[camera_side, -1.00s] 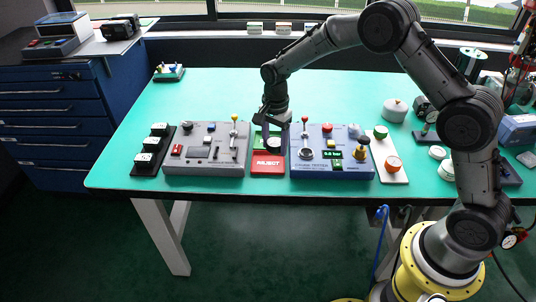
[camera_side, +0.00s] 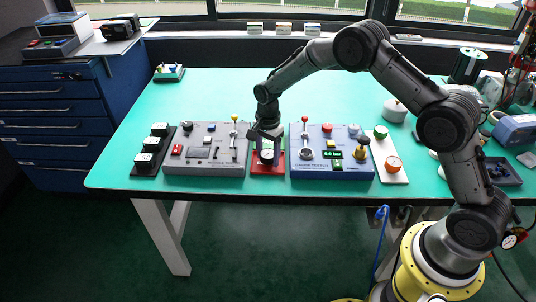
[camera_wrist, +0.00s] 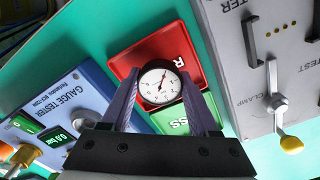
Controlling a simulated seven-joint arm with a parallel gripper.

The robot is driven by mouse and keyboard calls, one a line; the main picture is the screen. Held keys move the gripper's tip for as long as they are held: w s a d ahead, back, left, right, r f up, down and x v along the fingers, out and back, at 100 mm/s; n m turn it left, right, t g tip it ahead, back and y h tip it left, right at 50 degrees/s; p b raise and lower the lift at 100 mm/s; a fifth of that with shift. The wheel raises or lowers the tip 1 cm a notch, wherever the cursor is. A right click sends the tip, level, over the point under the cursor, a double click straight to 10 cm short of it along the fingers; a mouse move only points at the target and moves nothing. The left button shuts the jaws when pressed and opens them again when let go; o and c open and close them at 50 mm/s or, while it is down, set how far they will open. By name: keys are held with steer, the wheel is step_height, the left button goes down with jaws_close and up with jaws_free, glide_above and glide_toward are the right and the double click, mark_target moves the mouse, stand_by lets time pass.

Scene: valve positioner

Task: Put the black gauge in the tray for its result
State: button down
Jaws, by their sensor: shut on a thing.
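The black gauge (camera_side: 266,154) has a round white dial and a dark case. It also shows in the wrist view (camera_wrist: 158,84), dial toward the camera, between my two fingers. My gripper (camera_side: 265,139) is shut on it and points down. It holds the gauge over the red tray (camera_side: 261,171); how high above it, I cannot tell. In the wrist view the red tray (camera_wrist: 170,45) shows around the gauge, its lettering mostly covered. The green tray (camera_wrist: 172,122) lies beside it, partly hidden by my fingers.
The blue gauge tester (camera_side: 331,172), with a lit green display, stands right of the trays. A grey clamp test box (camera_side: 206,168) with upright levers stands left. A white board (camera_side: 391,172) with round parts lies further right.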

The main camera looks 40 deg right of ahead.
mark_target(268, 153)
steer(key=shift+c, duration=0.7)
jaws_free()
steer(key=s+r+n+t, duration=0.1)
steer(key=s+r+n, duration=0.15)
steer(key=r, duration=0.75)
steer(key=s+r+n, duration=0.1)
steer(key=s+r, duration=0.2)
steer(key=r, duration=0.8)
steer(key=s+d+r+n+t, duration=0.15)
steer(key=s+r+n, duration=0.25)
steer(key=s+r, duration=0.45)
steer(key=s+f+n+t, duration=0.2)
steer(key=s+n, duration=0.6)
steer(key=s, duration=1.3)
steer(key=shift+s+d+f+t, duration=0.15)
steer(key=shift+s+d+t, duration=0.1)
steer(key=shift+t, duration=0.3)
